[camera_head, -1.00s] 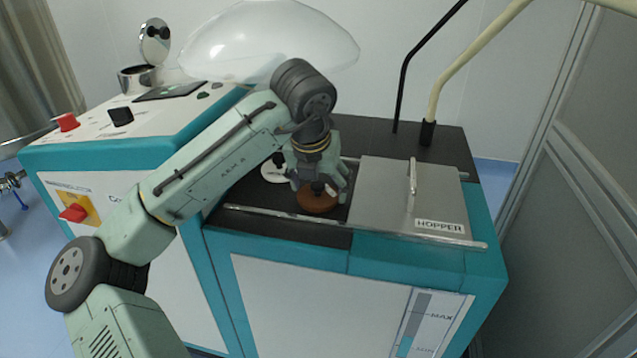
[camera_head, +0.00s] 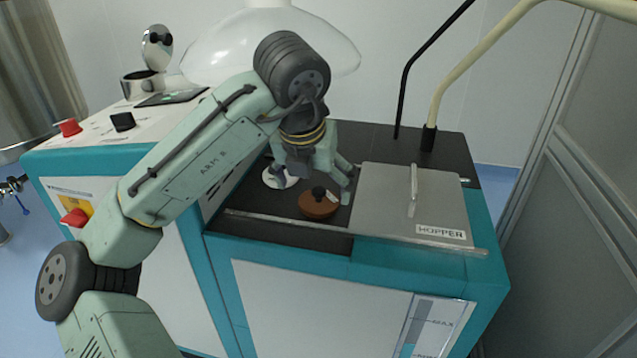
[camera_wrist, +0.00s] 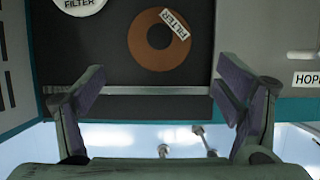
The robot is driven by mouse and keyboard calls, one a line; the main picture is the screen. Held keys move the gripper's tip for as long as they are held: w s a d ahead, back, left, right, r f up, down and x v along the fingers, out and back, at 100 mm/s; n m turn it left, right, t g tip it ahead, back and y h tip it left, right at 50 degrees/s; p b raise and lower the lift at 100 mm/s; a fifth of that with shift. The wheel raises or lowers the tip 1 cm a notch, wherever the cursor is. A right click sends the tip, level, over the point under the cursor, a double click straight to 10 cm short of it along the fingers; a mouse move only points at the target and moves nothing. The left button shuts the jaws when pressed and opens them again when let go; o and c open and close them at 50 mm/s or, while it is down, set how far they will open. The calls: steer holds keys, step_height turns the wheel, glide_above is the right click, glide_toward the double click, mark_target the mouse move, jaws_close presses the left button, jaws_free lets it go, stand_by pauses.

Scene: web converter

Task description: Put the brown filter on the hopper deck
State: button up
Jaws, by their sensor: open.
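The brown filter (camera_head: 318,206) is a flat round disc with a dark knob and a white label. It lies flat on the black hopper deck (camera_head: 250,203), left of the grey hopper lid. The wrist view shows the brown filter (camera_wrist: 143,52) from above, its label reading FILTER. My gripper (camera_head: 313,175) is open and empty, raised above and behind the filter, apart from it. In the wrist view the fingers of my gripper (camera_wrist: 160,88) are spread wide with nothing between them.
A white filter (camera_head: 281,177) lies on the deck left of the brown one. The grey hopper lid (camera_head: 385,200) with its upright handle (camera_head: 413,185) stands at right. A metal rail (camera_head: 290,222) runs along the front. A clear dome (camera_head: 225,50) hangs behind my arm.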

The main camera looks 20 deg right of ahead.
steer(key=s+a, duration=0.5)
steer(key=s, duration=0.2)
steer(key=shift+s, duration=0.2)
